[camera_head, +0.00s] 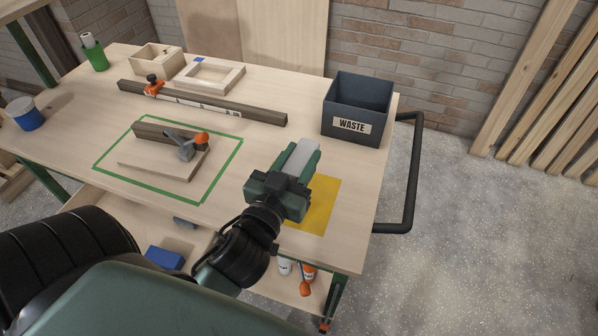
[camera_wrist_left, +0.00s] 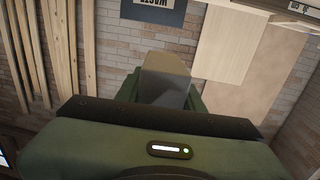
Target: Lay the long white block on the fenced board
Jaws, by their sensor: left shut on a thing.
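The long white block (camera_head: 298,158) is between the jaws of my left gripper (camera_head: 300,165), which is shut on it above the right part of the bench, by the yellow square. In the left wrist view the block (camera_wrist_left: 165,78) shows as a pale greyish piece between the green fingers. The fenced board (camera_head: 150,172) lies inside the green taped outline on the bench, left of my gripper. It has a dark wooden fence along its back and a grey clamp with an orange knob (camera_head: 201,138). My right gripper is not in view.
A dark waste bin (camera_head: 350,98) stands at the bench's back right. A long dark beam (camera_head: 235,112) with an orange clamp lies behind the board. Wooden trays (camera_head: 235,72), a green cup (camera_head: 95,57) and a blue-and-white pot (camera_head: 28,118) stand further left. The yellow square (camera_head: 322,205) looks clear.

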